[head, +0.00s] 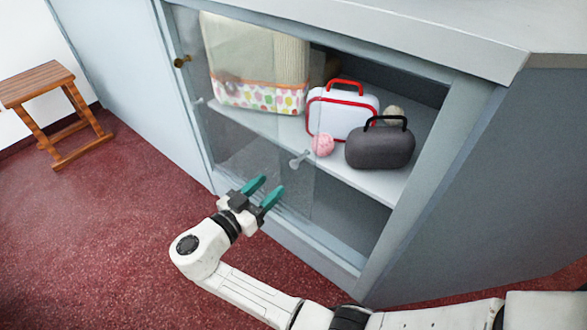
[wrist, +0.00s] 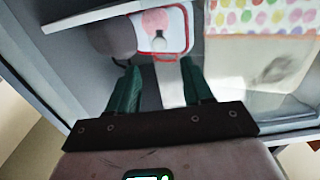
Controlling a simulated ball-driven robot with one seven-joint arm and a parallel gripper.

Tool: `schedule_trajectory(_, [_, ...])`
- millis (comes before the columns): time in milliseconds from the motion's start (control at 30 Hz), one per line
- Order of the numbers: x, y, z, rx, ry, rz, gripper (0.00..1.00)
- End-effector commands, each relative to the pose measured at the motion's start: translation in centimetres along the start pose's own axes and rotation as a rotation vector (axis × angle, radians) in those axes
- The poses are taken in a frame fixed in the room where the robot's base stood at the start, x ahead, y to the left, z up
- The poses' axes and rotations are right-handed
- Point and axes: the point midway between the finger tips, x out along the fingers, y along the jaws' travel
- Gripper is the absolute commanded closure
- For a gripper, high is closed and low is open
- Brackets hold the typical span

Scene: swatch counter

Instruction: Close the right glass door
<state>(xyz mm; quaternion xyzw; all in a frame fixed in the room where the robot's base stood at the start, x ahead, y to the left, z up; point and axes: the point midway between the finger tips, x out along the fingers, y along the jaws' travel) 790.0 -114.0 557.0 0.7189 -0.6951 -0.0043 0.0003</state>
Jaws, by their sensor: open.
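The cabinet's glass panes cover the left and middle of its opening, while the right part is uncovered. The right glass door (head: 290,185) appears slid leftward, its edge standing near the middle of the opening. A pale handle (head: 300,160) sticks out near that edge; it also seems to show in the wrist view (wrist: 159,38), in front of the pink ball. My gripper (head: 272,184) is open and empty, in front of the glass, below and left of the handle. In the wrist view my gripper's two teal fingers (wrist: 160,66) stand apart, with the handle beyond them.
On the shelf (head: 385,186) are a red-trimmed white case (head: 342,115), a dark grey case (head: 380,148), a pink ball (head: 323,145) and a dotted bag (head: 255,95). A wooden stool (head: 40,85) stands far left. The red floor before the cabinet is clear.

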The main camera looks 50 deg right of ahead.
Motion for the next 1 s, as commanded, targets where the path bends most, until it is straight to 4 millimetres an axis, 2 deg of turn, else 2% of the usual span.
schedule_trajectory(167, [1.7,-0.1,-0.1,0.009,0.009,0.001,0.50])
schedule_trajectory(400, [6.2,0.0,0.0,0.008,0.007,0.003,0.50])
schedule_trajectory(600, [9.1,0.0,-0.1,0.007,0.007,0.002,0.50])
schedule_trajectory(800, [10.5,-0.1,-0.1,0.007,0.006,0.000,0.50])
schedule_trajectory(1000, [10.6,-0.1,-0.2,0.007,0.006,-0.001,0.50])
